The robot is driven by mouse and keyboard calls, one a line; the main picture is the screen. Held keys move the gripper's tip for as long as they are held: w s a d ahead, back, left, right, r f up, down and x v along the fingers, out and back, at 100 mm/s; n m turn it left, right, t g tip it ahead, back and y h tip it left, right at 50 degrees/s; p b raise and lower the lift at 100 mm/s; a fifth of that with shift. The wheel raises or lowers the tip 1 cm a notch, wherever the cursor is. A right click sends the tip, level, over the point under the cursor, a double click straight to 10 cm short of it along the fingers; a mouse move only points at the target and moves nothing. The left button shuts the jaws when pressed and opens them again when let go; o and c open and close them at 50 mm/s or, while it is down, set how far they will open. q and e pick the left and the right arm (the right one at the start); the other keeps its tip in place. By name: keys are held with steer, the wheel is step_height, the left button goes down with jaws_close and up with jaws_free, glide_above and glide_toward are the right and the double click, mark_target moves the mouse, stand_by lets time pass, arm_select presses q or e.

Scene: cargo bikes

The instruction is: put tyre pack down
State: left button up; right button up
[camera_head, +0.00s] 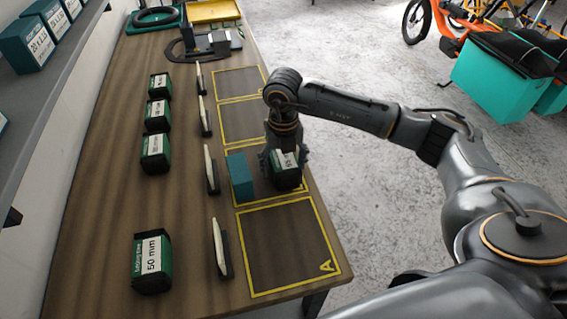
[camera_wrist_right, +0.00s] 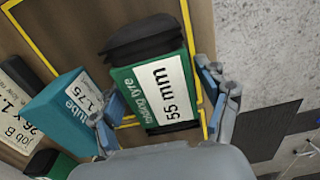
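A dark green and black tyre pack labelled "55 mm" (camera_wrist_right: 158,88) lies between the fingers of my right gripper (camera_wrist_right: 160,95). In the head view the pack (camera_head: 286,178) is at the right side of a yellow-outlined bay (camera_head: 241,203), at table level. My right gripper (camera_head: 284,155) reaches down over it from above. In the wrist view its fingers are spread to either side, with a visible gap on the left side of the pack. A teal tube box (camera_head: 240,178) stands just left of the pack; it also shows in the wrist view (camera_wrist_right: 65,108). My left gripper is not in view.
The bay marked A (camera_head: 285,247) in front is empty. Several small signs, one of them here (camera_head: 221,248), stand left of the bays. Other tyre packs (camera_head: 152,262) stand farther left. The table's right edge is close to the gripper.

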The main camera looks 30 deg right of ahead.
mark_target(284, 158)
steer(key=shift+r, duration=0.2)
step_height(284, 158, up, 11)
steer(key=shift+r+b, duration=0.1)
steer(key=shift+b, duration=0.85)
steer(key=shift+r, duration=0.4)
